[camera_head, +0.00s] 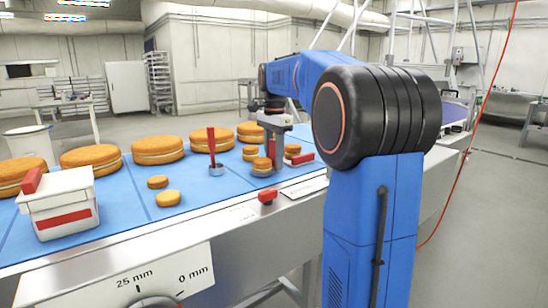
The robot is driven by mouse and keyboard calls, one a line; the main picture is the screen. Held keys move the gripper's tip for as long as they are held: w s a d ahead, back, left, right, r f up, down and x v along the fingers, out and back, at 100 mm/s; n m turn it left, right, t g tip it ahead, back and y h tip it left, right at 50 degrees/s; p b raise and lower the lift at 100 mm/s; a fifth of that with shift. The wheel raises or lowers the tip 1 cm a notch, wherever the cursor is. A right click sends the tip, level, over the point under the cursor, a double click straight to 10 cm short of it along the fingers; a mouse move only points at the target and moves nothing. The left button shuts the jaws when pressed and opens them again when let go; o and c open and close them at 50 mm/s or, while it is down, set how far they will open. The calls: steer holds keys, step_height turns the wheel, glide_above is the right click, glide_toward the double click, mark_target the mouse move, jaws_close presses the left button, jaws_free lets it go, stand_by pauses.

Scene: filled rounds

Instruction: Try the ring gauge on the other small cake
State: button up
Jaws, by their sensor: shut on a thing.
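My gripper (273,160) points down over the belt, towards its far right part. It is shut on a narrow red piece (271,148), which looks like a handle. The fingers hide most of it, and I cannot tell what is at its lower end. A small filled cake (262,168) is right beside the fingertips; I cannot tell whether they touch. Another small cake (250,153) is just behind it, and one more (292,149) is to the right. A steel ring with an upright red handle (212,140) stands on the belt to the left, apart from my gripper.
Several large filled cakes (158,150) line the far side of the blue belt (120,205). Two small rounds (168,198) lie mid-belt. A white box with red marks (62,212) stands at left. A red block (303,158) is right of my gripper. A red knob (267,196) is on the front edge.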

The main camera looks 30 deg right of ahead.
mark_target(274, 140)
steer(key=shift+f, duration=0.3)
stand_by(0.7)
stand_by(0.6)
steer(key=shift+r, duration=4.85)
